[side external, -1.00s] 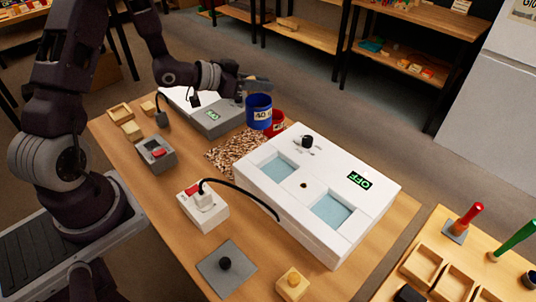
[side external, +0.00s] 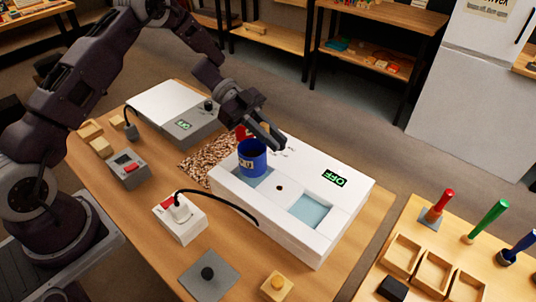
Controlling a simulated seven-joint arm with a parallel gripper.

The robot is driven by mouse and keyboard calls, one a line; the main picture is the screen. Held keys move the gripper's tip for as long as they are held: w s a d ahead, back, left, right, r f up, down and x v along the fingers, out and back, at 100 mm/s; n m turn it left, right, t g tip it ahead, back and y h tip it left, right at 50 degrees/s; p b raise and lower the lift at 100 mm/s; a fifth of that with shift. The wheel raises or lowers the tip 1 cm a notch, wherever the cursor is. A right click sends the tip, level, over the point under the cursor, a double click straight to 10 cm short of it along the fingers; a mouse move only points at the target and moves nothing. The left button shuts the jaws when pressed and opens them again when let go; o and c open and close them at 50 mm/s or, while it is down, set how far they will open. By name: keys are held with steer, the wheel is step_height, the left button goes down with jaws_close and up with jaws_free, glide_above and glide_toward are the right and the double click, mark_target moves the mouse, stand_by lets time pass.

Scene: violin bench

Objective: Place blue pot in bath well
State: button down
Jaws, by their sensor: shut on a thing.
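The blue pot (side external: 252,160) has a pale label and is upright at the left well of the white bath (side external: 272,228). My gripper (side external: 268,139) is shut on the blue pot's upper right rim. The pot covers much of the left well (side external: 262,181); I cannot tell whether its base touches the well floor. The right well (side external: 312,209) is empty of pots and shows pale blue. The bath's display (side external: 334,179) reads OFF. A red pot (side external: 242,132) is mostly hidden behind the blue pot and my gripper.
A cork-like speckled mat (side external: 205,158) lies left of the bath. A grey-white device (side external: 178,113) stands behind it. A black cable runs from a white switch box (side external: 180,220) to the bath. A second table with wooden trays (side external: 433,270) and coloured-handled tools is at right.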

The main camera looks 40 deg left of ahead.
mark_target(255, 150)
steer(key=shift+f, duration=1.9)
steer(key=c, duration=1.4)
jaws_free()
steer(key=shift+f, duration=0.15)
